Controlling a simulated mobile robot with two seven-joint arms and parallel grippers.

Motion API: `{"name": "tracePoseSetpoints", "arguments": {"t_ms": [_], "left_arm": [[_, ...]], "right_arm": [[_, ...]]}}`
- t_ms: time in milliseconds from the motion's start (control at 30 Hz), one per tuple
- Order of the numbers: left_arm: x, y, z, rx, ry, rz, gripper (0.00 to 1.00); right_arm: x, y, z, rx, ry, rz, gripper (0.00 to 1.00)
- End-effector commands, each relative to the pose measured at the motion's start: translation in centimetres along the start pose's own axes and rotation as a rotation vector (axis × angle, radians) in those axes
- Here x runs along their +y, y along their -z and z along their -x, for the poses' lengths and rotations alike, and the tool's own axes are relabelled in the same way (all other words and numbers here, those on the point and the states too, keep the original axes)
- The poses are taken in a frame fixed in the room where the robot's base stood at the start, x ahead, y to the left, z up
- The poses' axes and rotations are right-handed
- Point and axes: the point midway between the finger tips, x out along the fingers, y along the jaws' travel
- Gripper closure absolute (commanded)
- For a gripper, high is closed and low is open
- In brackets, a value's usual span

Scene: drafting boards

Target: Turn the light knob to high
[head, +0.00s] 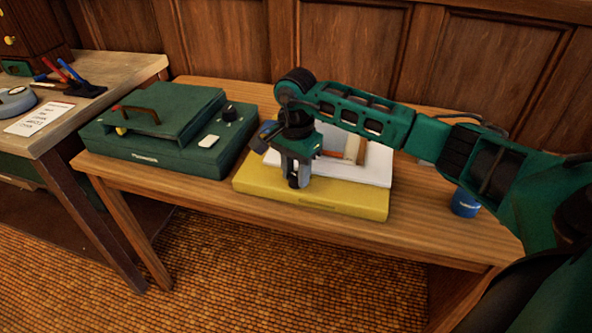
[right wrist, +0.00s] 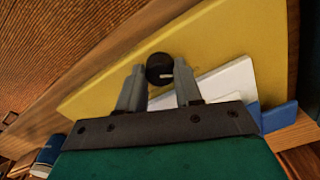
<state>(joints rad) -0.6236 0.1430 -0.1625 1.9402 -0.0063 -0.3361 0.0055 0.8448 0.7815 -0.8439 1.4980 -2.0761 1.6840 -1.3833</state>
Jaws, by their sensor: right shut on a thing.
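The light knob (right wrist: 160,68) is a round black knob with a small white mark, standing on the front part of the yellow light board (head: 330,203). The board also shows in the right wrist view (right wrist: 225,45). My right gripper (head: 295,178) points down over the board's front left part. In the right wrist view its two grey fingers (right wrist: 159,78) sit on either side of the knob and are shut on it. In the head view the fingers largely hide the knob. My left gripper is not in view.
White sheets (head: 375,170) lie on the board behind my gripper. A green box (head: 165,155) with a handle and its own black dial stands to the left. A blue cup (head: 465,203) stands at the right, below my arm. Bare wood (head: 420,225) lies between board and cup.

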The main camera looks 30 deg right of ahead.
Motion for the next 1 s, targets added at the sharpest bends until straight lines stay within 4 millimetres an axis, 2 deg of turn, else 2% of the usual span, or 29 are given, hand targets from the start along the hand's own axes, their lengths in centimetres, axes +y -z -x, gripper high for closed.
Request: {"name": "tracePoseSetpoints", "arguments": {"t_ms": [267,467,1000], "left_arm": [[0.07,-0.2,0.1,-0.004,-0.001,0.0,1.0],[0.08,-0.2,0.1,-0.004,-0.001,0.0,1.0],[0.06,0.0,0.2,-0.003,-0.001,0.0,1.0]], "right_arm": [[0.0,0.02,0.05,0.0,0.0,-0.017,0.96],[0.0,0.04,0.07,0.0,0.0,-0.094,0.96],[-0.01,0.04,0.1,0.0,0.0,-0.566,0.96]]}}
